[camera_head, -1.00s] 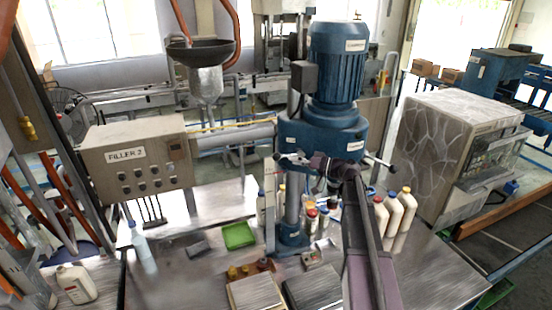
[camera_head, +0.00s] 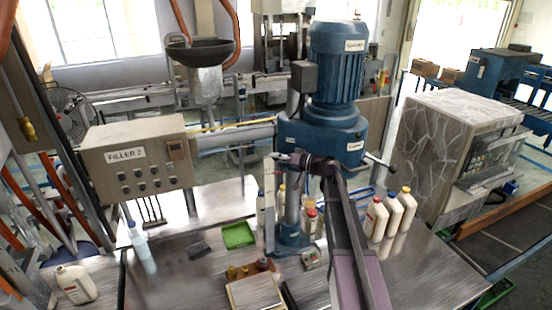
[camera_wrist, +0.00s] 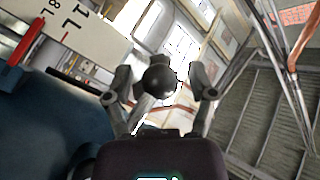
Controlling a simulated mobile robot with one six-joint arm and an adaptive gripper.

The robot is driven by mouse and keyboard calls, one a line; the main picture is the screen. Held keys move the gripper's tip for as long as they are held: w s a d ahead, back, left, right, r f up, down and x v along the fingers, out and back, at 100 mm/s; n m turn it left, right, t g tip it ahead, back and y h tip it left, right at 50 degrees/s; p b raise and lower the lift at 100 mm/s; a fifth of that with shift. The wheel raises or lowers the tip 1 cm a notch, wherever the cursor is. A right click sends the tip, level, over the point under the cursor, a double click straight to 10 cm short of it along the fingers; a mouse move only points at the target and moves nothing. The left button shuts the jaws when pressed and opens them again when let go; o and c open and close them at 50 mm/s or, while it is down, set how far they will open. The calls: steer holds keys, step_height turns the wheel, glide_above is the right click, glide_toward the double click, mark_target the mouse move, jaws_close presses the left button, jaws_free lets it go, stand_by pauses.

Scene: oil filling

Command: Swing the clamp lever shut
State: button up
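The clamp lever's round black knob (camera_wrist: 160,79) shows in the wrist view between the two fingers of my gripper (camera_wrist: 160,92). The fingers are spread, with a visible gap on each side of the knob. In the head view my gripper (camera_head: 284,158) is just below the blue filler head (camera_head: 325,132), on its left side by the column. My gripper and arm hide the lever there, and the rest of its shaft is hard to make out in the wrist view.
A white scale strip (camera_wrist: 75,25) and the blue housing (camera_wrist: 45,130) are close on the left in the wrist view. Another black-knobbed handle (camera_head: 393,169) sticks out at the head's right. White bottles (camera_head: 376,219) stand on the steel table right of my arm.

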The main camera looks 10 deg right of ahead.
steer(key=c, duration=0.4)
steer(key=shift+o, duration=0.2)
steer(key=shift+a, duration=0.15)
steer(key=shift+c, duration=0.2)
